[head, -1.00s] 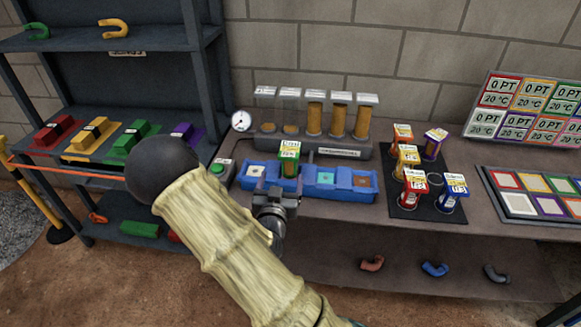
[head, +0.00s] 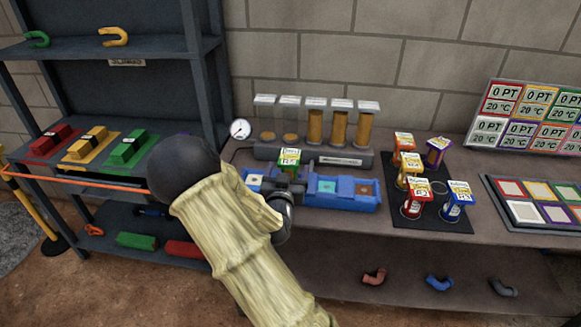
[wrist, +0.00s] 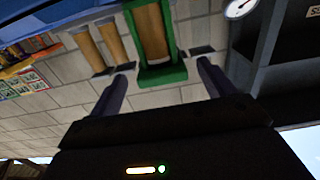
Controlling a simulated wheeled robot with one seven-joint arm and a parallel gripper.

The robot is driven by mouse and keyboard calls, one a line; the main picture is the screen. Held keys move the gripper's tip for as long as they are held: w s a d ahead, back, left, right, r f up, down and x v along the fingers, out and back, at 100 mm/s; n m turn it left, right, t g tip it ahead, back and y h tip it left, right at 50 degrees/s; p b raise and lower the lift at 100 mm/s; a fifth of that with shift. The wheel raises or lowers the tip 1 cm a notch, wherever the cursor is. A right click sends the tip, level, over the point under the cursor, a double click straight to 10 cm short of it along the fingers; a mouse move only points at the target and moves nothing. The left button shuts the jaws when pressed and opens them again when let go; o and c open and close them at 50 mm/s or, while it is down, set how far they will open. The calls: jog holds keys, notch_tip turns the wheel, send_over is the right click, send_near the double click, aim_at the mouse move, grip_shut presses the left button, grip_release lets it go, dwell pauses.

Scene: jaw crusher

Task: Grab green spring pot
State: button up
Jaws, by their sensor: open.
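The green spring pot (head: 289,158), with a pale label on top, stands in the blue tray (head: 345,201) on the bench. In the wrist view, which is turned over, its green frame and tan column (wrist: 152,35) lie between the two fingers. My gripper (wrist: 164,66) is open, one finger on each side of the pot's end, with gaps showing on both sides. In the head view my arm and wrist cover most of the gripper and the pot's lower front.
Tan-filled tubes (head: 315,120) and a round gauge (head: 240,129) stand behind the tray. Several coloured pots, including a red one (head: 415,200), stand on a dark mat to the right. A dark shelf unit (head: 100,70) is on the left.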

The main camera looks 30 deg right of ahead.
aim_at(290, 156)
jog(key=shift+w, duration=0.1)
jog(key=p+x, duration=0.1)
jog(key=x, duration=0.4)
jog(key=shift+d, duration=0.1)
dwell(0.6)
jog(key=c, duration=1.3)
jog(key=shift+r, duration=0.15)
notch_tip(290, 156, up, 10)
jog(key=shift+f, duration=0.1)
